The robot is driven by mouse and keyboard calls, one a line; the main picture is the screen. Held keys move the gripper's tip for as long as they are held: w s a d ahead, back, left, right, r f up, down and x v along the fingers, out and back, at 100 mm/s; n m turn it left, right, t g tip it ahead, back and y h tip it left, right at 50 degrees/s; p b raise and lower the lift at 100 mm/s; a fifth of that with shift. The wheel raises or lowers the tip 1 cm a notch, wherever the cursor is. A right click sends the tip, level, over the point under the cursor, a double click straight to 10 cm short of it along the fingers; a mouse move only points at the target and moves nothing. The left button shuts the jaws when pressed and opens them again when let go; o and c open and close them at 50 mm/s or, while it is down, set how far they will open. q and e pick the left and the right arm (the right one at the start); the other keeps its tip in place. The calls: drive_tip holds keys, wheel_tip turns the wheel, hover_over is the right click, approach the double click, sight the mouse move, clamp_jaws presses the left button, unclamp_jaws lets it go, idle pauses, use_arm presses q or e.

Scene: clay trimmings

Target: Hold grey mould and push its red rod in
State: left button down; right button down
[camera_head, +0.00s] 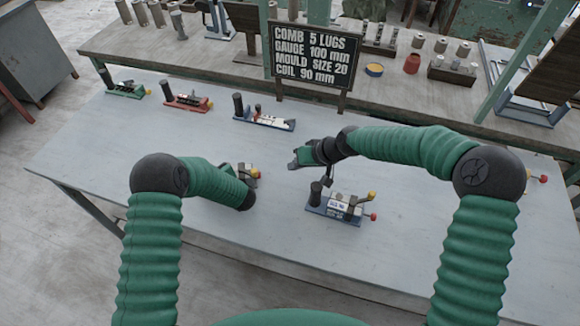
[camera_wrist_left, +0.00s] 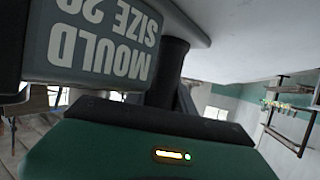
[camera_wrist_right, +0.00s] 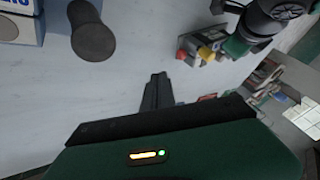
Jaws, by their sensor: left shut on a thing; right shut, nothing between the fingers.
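The grey mould (camera_head: 244,168) stands on the table, partly hidden behind my left arm, with a yellow knob and a red rod end (camera_head: 258,176) at its right. The left wrist view shows its grey face (camera_wrist_left: 100,40) close up, lettered "MOULD SIZE 20", beside a dark post (camera_wrist_left: 168,72). My left gripper is shut on the mould; its fingertips are mostly hidden. My right gripper (camera_head: 293,163) is shut and empty, right of the mould and apart from it. In the right wrist view its closed fingers (camera_wrist_right: 157,92) point toward bare table, with the red rod end (camera_wrist_right: 180,54) beyond, right of them.
A blue-based device (camera_head: 335,212) with a black post, yellow knob and red knob stands close below my right gripper. A blue-and-white device (camera_head: 264,122), a red one (camera_head: 187,103) and a green one (camera_head: 125,90) stand farther back. A black sign (camera_head: 312,55) stands behind.

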use_arm(q)
drive_tip(key=c, duration=1)
unclamp_jaws()
